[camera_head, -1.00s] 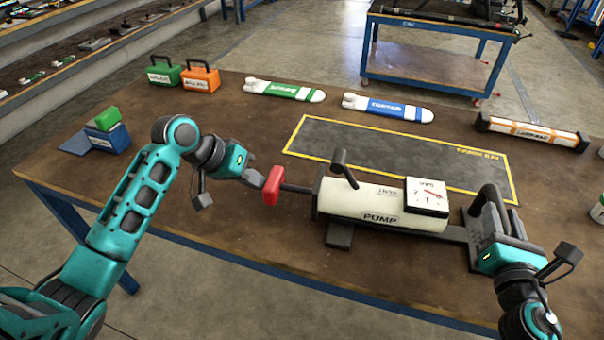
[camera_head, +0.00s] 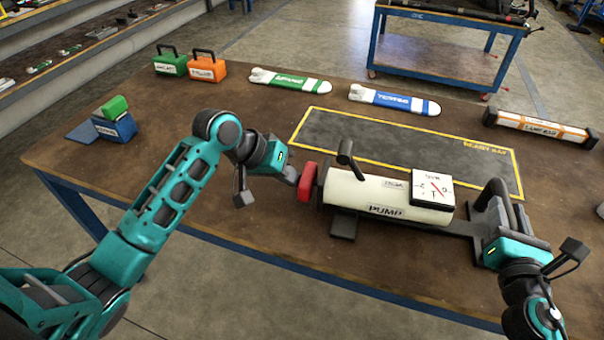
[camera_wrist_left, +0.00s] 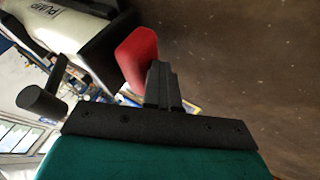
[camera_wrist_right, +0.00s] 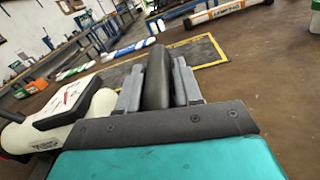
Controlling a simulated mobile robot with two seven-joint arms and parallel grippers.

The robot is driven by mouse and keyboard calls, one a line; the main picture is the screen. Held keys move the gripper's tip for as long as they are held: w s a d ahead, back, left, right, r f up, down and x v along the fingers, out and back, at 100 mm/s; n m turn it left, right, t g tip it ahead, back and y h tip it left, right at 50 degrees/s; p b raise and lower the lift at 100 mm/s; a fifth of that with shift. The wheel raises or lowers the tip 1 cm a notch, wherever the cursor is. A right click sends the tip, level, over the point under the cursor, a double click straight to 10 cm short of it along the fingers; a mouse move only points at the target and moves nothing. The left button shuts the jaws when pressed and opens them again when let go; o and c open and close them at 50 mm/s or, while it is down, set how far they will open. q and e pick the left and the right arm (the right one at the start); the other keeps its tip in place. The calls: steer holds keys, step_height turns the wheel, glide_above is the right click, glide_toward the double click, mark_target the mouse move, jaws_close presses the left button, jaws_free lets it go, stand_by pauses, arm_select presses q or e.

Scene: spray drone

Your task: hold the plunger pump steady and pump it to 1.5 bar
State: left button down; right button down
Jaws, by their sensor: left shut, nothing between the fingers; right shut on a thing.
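The cream plunger pump (camera_head: 365,193) lies on its side on the table, on dark feet. Its red plunger handle (camera_head: 308,181) is pushed in close to the left end of the barrel. My left gripper (camera_head: 293,177) is shut and empty, its fingertips against the handle's outer face; the left wrist view shows the fingers (camera_wrist_left: 160,85) at the red handle. My right gripper (camera_head: 493,222) is shut on the dark grip bar (camera_wrist_right: 158,78) at the pump's right end. The white gauge (camera_head: 433,188) on the barrel has a red needle; its reading is too small to tell.
A yellow-framed dark mat (camera_head: 400,145) lies behind the pump. Table is clear in front.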

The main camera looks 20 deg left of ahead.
arm_select(q)
steer(key=a, duration=0.4)
steer(key=shift+s+a+r, duration=0.15)
steer(key=shift+s+r, duration=0.1)
steer(key=v, duration=0.9)
steer(key=shift+s, duration=0.15)
steer(key=shift+r, duration=0.15)
steer(key=a, duration=0.6)
steer(key=shift+s+a+r, duration=0.25)
steer(key=shift+a+r, duration=0.05)
